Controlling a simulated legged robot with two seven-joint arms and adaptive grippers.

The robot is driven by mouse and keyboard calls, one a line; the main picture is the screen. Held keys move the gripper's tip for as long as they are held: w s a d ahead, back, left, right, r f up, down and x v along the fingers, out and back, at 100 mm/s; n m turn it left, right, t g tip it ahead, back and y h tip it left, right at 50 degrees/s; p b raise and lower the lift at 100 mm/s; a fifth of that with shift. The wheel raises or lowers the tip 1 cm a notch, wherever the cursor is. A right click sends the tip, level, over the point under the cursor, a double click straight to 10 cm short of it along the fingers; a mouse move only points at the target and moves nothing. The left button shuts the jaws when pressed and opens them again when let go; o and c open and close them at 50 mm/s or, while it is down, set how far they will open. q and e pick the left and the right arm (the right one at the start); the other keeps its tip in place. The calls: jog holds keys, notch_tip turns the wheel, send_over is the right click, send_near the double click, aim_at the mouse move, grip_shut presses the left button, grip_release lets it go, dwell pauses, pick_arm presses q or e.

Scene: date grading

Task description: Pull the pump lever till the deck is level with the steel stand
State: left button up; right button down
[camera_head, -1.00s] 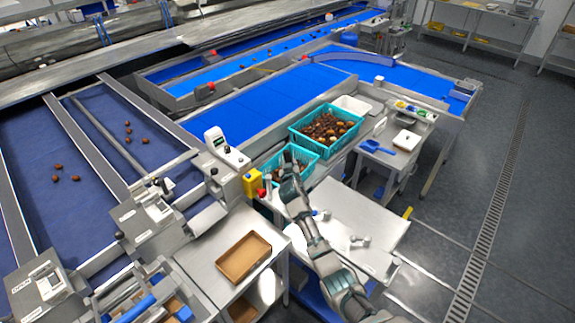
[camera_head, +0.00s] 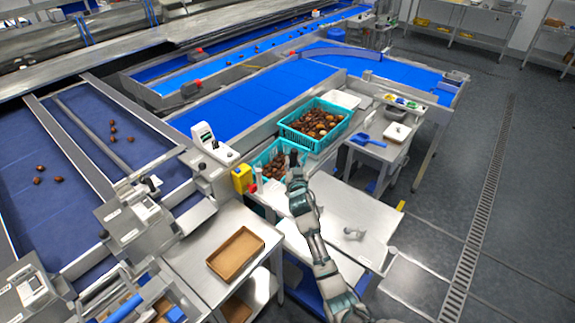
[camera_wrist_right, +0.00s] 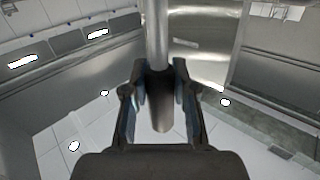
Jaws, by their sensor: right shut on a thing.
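My right gripper (camera_head: 293,163) is at the near side of the smaller teal crate. In the right wrist view my right gripper (camera_wrist_right: 159,75) is shut around the pump lever (camera_wrist_right: 157,35), a steel rod with a dark grip end between the fingers. The lever is hard to make out in the head view. A flat steel surface (camera_head: 345,205), which seems to be the deck, lies right of my forearm. A steel stand (camera_head: 200,235) holding a brown tray is to the left. I cannot tell whether their heights match. My left gripper is not in view.
Two teal crates of dates, the larger (camera_head: 343,137) and the smaller (camera_head: 252,165), stand beyond the deck. A side table with a blue scoop (camera_head: 366,140) is at right. The brown tray (camera_head: 236,255) lies at left. The grey floor (camera_head: 440,240) at right is clear.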

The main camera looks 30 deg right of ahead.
jog(key=shift+s+f, duration=0.3)
jog(key=shift+f, duration=0.15)
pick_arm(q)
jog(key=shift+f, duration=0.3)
pick_arm(e)
jog(key=shift+d+r, duration=0.1)
